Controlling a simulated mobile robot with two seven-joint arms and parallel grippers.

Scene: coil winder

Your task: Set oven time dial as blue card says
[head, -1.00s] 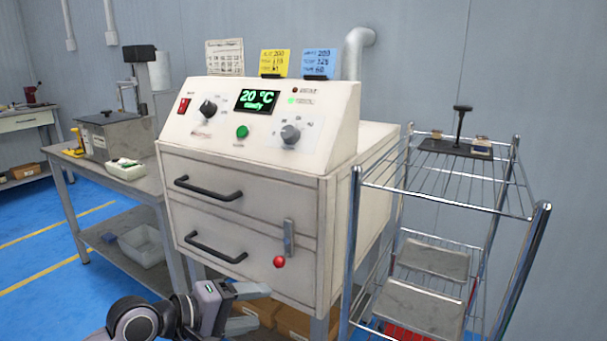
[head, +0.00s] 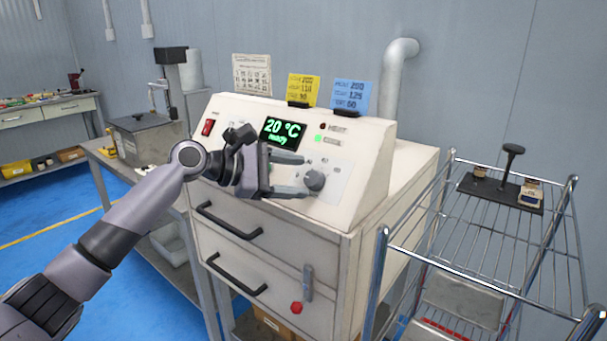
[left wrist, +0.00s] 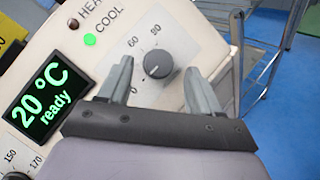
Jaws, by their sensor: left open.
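The oven's time dial is a grey round knob (head: 315,180) on the right of the sloped panel. In the left wrist view the time dial (left wrist: 158,64) shows marks 60 and 90 above it and a 0 at lower left. My left gripper (head: 303,177) is open in front of the panel, its fingertips close to the dial; in the wrist view its fingers (left wrist: 160,85) stand on either side of the knob's lower part. I cannot tell if they touch it. The blue card (head: 348,96) stands on top of the oven, with a last line that seems to read 60.
The oven display (head: 283,131) reads 20 °C ready, with a green lamp (head: 318,139) lit beside COOL. A yellow card (head: 303,88) stands left of the blue one. A wire rack (head: 470,225) stands close on the right. A side table with a grey box (head: 147,137) is at left.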

